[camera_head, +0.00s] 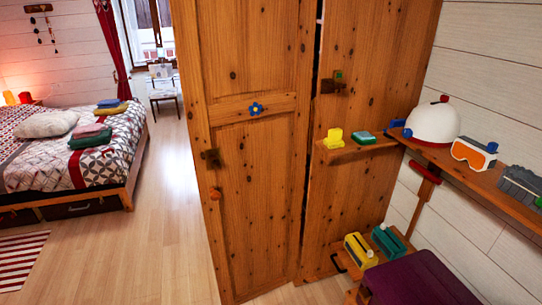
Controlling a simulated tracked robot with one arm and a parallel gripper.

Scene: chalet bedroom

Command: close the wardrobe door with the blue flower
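The wooden door with the blue flower (255,145) stands in the middle of the view, tall and knotty brown. The blue flower (256,108) with a yellow centre is on its cross rail. A dark metal fitting (210,159) and a small orange knob (215,193) are near its left edge. A dark gap runs along its right edge, beside another wooden panel (375,45) with a dark latch (332,85). The wardrobe's inside is not visible, and I cannot tell how far the door is open. My gripper is not in view.
Shelves with a yellow object (334,138), white helmet (433,122) and goggles (474,154) are at right. A purple-topped stool (418,280) stands at lower right. A bed (30,170) is at left. The wooden floor (150,245) between bed and door is clear.

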